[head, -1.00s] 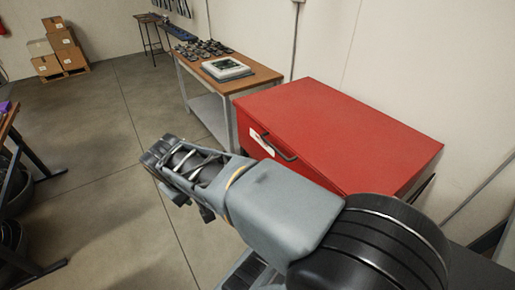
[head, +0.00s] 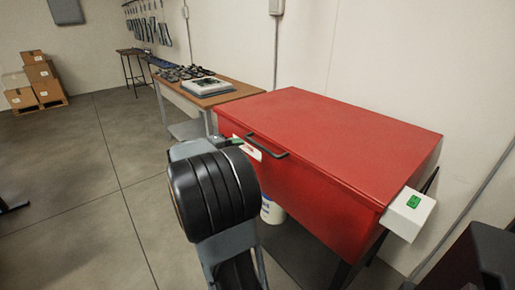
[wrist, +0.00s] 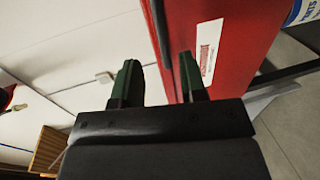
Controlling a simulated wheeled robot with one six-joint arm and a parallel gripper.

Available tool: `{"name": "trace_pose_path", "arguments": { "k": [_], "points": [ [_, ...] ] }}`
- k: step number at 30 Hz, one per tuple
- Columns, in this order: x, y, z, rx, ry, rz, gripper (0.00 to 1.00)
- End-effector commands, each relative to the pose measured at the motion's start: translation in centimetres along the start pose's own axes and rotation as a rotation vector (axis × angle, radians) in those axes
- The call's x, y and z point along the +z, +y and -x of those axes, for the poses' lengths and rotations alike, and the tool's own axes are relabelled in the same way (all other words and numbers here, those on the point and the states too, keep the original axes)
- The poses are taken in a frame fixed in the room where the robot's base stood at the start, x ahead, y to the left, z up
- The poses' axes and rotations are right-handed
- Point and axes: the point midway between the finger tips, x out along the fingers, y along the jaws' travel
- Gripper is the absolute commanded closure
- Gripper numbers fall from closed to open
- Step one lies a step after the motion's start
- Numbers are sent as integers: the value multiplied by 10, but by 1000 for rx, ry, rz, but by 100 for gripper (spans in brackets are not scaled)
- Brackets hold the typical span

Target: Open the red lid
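The red lid (head: 335,135) lies closed on top of a red box (head: 315,183) against the wall. A dark bar handle (head: 268,148) sticks out from its front edge. My gripper (head: 234,142) is mostly hidden behind my arm in the head view, just left of the handle. In the wrist view, the two green fingers (wrist: 161,82) are open. The dark handle (wrist: 158,32) shows in the gap between them, near the right finger. I cannot tell whether they touch it. The red front with its white label (wrist: 209,48) is to the right.
A workbench (head: 222,97) with small parts and a white device (head: 207,86) stands behind the box. A white control box with a green button (head: 410,213) is at the box's right end. A white bucket (head: 271,211) is under the box.

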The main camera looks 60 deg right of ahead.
Motion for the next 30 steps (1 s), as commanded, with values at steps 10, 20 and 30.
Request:
{"name": "trace_pose_path", "arguments": {
  "k": [10,20,30],
  "points": [
    [1,-1,-63,-3,-3,2,61],
    [0,-1,-89,-2,0,2,61],
    [0,-1,-91,-2,2,2,61]
  ]
}}
